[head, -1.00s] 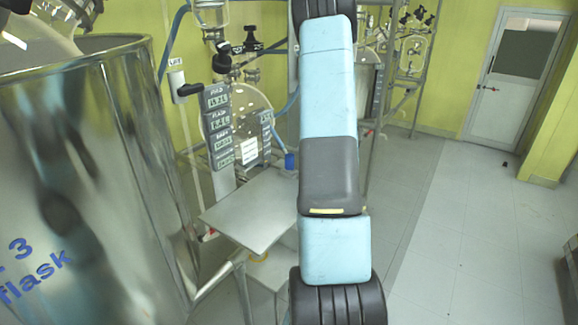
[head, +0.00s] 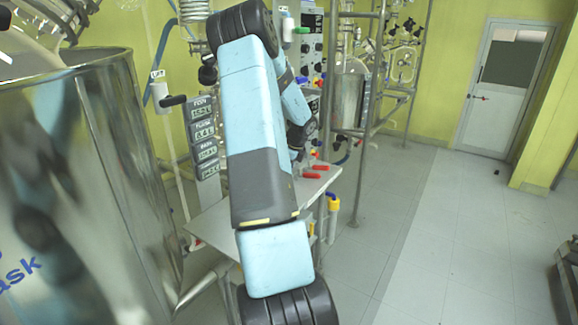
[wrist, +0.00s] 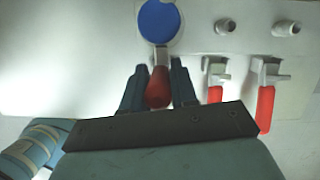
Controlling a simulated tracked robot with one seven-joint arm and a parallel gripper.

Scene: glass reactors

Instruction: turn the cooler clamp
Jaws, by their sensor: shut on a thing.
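In the wrist view, a clamp with a round blue cap (wrist: 159,22) has a red handle (wrist: 158,88) pointing toward me. My gripper (wrist: 159,72) has its two dark fingers on either side of this red handle and is shut on it. No writing shows on the clamp, so I cannot tell from the picture alone that it is the cooler one. In the head view my arm hides the gripper and the held handle.
Two more red handles, a nearer one (wrist: 215,94) and a longer one (wrist: 265,108), hang just right of my gripper. In the head view, a metal table (head: 208,228) stands beside a large steel vessel (head: 125,150). A rack of glassware (head: 400,60) stands behind.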

